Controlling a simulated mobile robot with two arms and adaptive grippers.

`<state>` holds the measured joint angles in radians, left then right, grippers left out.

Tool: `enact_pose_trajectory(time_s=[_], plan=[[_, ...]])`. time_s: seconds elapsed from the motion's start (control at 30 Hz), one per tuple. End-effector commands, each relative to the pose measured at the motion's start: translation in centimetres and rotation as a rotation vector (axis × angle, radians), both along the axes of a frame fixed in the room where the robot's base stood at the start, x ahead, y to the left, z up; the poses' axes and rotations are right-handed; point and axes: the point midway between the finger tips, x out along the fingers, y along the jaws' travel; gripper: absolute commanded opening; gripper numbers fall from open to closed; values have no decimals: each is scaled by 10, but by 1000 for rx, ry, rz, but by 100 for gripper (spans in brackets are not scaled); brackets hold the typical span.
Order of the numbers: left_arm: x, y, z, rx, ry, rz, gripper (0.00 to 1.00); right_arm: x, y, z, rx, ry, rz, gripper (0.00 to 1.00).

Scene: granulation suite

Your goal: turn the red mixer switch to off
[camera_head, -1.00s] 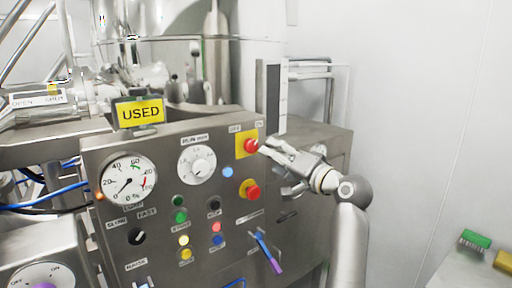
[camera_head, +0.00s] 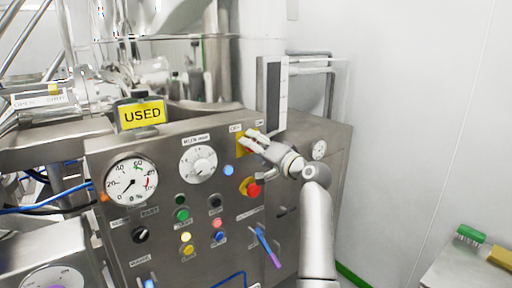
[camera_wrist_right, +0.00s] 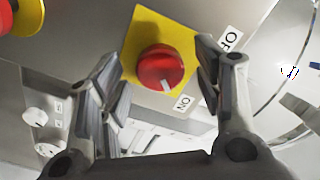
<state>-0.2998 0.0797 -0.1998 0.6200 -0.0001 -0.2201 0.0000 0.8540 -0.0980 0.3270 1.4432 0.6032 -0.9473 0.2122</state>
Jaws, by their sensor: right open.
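The red mixer switch (camera_wrist_right: 160,68) is a round red knob on a yellow plate (camera_wrist_right: 146,30), in the middle of the right wrist view. Its white mark points down toward the ON label (camera_wrist_right: 183,103); the OFF label (camera_wrist_right: 229,39) is at upper right. My right gripper (camera_wrist_right: 163,75) is open, with one finger on each side of the knob; I cannot tell whether they touch it. In the head view my right gripper (camera_head: 250,142) covers most of the switch at the panel's upper right. My left gripper is not in view.
A red emergency-style button (camera_head: 252,188) on yellow sits just below the switch. The panel (camera_head: 120,228) holds dials and several small buttons. A blue-purple lever (camera_head: 268,248) is lower down. A grey table (camera_head: 465,268) with a green object (camera_head: 468,235) stands at right.

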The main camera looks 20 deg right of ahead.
Motion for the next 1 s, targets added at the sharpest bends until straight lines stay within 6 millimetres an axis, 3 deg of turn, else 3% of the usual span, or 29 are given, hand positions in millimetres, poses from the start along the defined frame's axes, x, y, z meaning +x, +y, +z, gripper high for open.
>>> enact_pose_trajectory(time_s=[0.03, 0.37, 0.67, 1.0], plan=[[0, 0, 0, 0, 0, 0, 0, 0, 0, 0, 0, 0, 0, 56], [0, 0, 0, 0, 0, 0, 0, 0, 0, 0, 0, 1, -1, 14], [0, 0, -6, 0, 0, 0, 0, 0, -1, -2, -38, -13, -1, 14], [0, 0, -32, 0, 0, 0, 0, 0, -1, -5, -251, -91, -2, 14]])
